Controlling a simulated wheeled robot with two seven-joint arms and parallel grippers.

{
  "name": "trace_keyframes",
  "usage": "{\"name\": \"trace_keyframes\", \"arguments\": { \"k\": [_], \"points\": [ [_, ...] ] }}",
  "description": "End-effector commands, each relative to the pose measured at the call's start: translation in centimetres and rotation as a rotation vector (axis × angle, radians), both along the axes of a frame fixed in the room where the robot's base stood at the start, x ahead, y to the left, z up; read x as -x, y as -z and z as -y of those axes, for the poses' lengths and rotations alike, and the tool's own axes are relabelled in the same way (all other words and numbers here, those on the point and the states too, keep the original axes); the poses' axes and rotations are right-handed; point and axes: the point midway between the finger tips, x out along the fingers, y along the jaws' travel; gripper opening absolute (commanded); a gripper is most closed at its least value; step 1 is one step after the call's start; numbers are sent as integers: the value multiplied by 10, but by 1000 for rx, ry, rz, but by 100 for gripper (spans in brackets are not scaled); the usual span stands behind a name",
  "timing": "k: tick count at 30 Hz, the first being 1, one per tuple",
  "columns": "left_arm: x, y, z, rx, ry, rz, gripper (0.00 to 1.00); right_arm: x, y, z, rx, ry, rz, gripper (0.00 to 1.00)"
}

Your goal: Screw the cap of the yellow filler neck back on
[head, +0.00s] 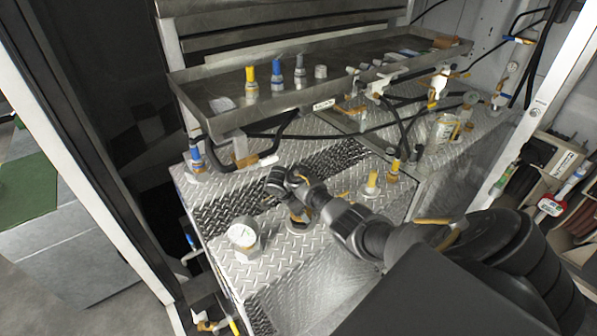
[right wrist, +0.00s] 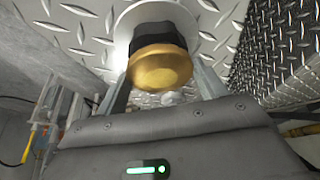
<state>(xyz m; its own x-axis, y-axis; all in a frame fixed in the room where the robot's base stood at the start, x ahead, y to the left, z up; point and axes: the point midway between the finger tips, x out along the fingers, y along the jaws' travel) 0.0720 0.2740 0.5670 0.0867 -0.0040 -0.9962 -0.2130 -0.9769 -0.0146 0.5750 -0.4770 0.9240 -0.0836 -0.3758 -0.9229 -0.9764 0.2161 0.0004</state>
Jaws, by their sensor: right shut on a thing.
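My right gripper (head: 296,190) reaches in from the right, low over the diamond-plate top. In the right wrist view its two fingers (right wrist: 162,82) stand on either side of a round cap (right wrist: 158,66) with a gold face and dark side, and are shut on it. Behind the cap is a pale round flange (right wrist: 206,22); I cannot tell whether the cap touches it. A yellow neck (head: 373,179) stands upright on a pale base to the right. My left gripper is not in view.
A metal shelf tray (head: 300,98) behind holds yellow, blue and grey fittings. Black hoses (head: 330,133) and brass-coloured valves (head: 393,168) lie behind and right. Bare plate lies in front.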

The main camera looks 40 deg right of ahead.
Motion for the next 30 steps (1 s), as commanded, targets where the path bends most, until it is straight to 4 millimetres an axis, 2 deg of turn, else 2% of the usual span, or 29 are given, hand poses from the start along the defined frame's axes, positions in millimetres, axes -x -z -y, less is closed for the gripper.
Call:
{"name": "trace_keyframes", "arguments": {
  "k": [3,6,15,19,30],
  "points": [
    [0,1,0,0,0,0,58,-1,1,0,-1,142,-1,45],
    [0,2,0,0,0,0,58,-2,1,0,0,211,0,45],
    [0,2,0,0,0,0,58,-2,0,1,1,227,0,45],
    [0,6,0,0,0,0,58,-3,2,1,-1,335,1,45],
    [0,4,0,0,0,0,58,-3,0,1,2,442,1,45]
  ]
}}
